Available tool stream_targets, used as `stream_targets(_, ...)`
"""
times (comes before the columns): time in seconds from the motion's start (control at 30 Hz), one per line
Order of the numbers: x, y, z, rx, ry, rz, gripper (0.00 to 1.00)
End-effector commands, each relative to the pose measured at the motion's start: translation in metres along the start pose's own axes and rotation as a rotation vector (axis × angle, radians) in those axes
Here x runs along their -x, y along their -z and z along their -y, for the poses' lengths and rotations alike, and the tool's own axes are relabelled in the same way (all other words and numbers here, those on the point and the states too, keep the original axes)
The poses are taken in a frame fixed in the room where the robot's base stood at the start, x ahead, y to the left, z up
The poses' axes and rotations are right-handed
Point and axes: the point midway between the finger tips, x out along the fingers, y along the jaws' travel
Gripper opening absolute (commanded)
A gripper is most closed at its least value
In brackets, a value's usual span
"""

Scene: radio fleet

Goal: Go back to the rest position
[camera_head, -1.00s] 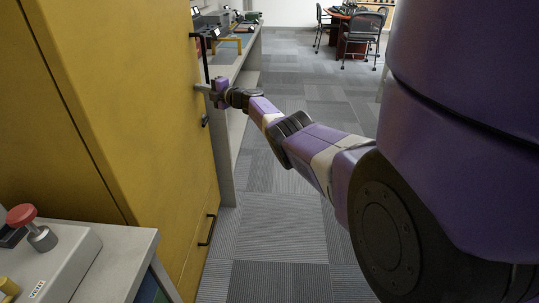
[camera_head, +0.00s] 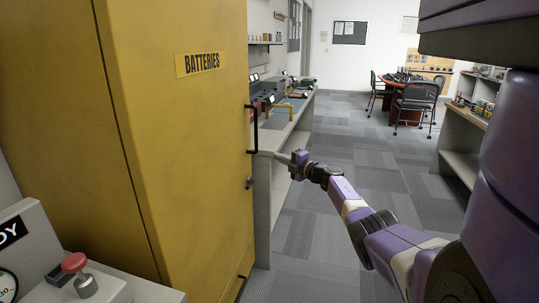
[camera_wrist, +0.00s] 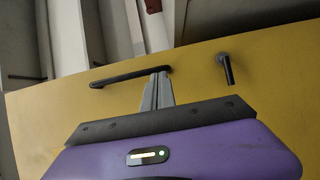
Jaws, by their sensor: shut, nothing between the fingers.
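My gripper (camera_head: 277,157) is at the end of my outstretched purple arm, close to the front of the yellow battery cabinet (camera_head: 185,130). In the wrist view my gripper's grey fingers (camera_wrist: 157,90) are together with nothing between them. They point at the yellow cabinet face near a long black handle (camera_wrist: 130,76). Whether the fingertips touch the handle or the face is hard to tell. A black knob or latch (camera_wrist: 226,70) sits to the right of the handle. In the head view the black handle (camera_head: 253,130) is on the cabinet's front, just above my gripper.
A workbench (camera_head: 290,130) with equipment runs beyond the cabinet. A grey bench with a red knob (camera_head: 74,262) stands at lower left. A shelf unit (camera_head: 463,130) is at right. A table with chairs (camera_head: 415,105) stands far back. The carpeted aisle (camera_head: 345,180) is open.

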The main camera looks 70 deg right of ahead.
Motion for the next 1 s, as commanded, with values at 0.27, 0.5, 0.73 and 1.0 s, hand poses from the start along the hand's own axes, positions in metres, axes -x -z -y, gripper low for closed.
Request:
stream_targets(0.27, 0.012, -0.007, 0.001, -0.001, 0.0, -0.001, 0.0)
stream_targets(0.5, 0.012, -0.011, -0.001, -0.013, -0.006, 0.019, 0.0)
stream_targets(0.73, 0.007, -0.01, -0.062, -0.063, -0.153, 0.05, 0.0)
stream_targets(1.0, 0.003, 0.075, -0.08, -0.298, -0.348, 0.014, 0.0)
